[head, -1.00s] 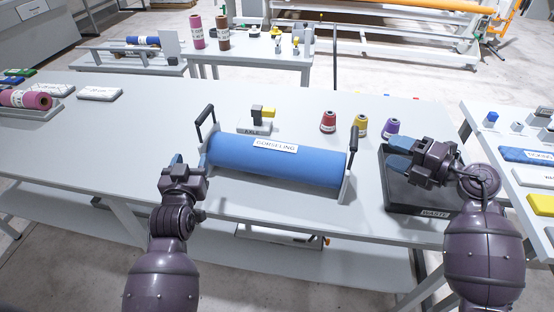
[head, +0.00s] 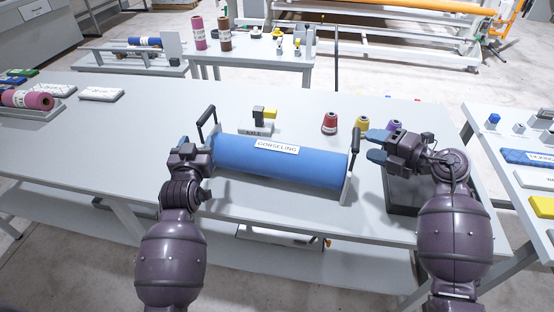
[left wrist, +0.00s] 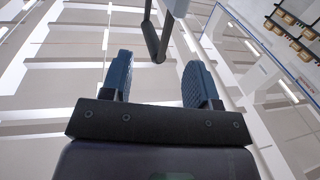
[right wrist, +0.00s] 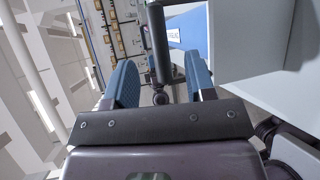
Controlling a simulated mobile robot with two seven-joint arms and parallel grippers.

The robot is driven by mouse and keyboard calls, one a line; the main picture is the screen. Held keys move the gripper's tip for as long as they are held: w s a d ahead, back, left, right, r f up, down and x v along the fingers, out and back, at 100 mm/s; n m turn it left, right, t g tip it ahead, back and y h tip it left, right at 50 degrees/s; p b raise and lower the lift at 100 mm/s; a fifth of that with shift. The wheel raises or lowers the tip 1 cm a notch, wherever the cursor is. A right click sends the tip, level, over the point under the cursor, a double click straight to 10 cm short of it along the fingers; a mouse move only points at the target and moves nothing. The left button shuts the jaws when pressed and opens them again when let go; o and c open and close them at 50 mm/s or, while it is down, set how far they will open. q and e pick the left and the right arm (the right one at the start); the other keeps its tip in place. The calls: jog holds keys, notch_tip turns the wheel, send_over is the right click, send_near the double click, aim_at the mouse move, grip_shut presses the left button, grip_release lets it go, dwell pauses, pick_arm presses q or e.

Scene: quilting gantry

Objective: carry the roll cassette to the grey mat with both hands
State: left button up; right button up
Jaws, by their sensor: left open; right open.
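The roll cassette (head: 280,165) is a blue roll labelled GORSELING between pale end plates, lying on the grey table. A black handle stands at each end, the left handle (head: 206,117) and the right handle (head: 355,141). My left gripper (head: 188,146) is open beside the left end; in the left wrist view the handle (left wrist: 153,40) is ahead of the open fingers, apart from them. My right gripper (head: 368,146) is open close to the right handle; in the right wrist view this handle (right wrist: 159,45) lies ahead and between the finger lines. I cannot make out a grey mat.
A small stand labelled AXLE (head: 257,129) is behind the cassette. Red (head: 330,123), yellow (head: 362,124) and purple cones stand behind right. A dark tray (head: 402,205) sits under my right arm.

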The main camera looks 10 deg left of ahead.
aim_at(201, 133)
pick_arm(q)
jog(key=shift+w+a, duration=0.2)
jog(key=shift+w, duration=1.1)
jog(key=shift+w+a, duration=0.2)
jog(key=shift+w, duration=1.05)
pick_arm(e)
jog(key=shift+x, duration=2.55)
pick_arm(q)
jog(key=shift+c, duration=0.3)
pick_arm(e)
jog(key=shift+c, duration=0.3)
pick_arm(q)
grip_shut()
pick_arm(e)
grip_shut()
pick_arm(q)
jog(key=shift+r, duration=0.2)
pick_arm(e)
jog(key=shift+r, duration=0.2)
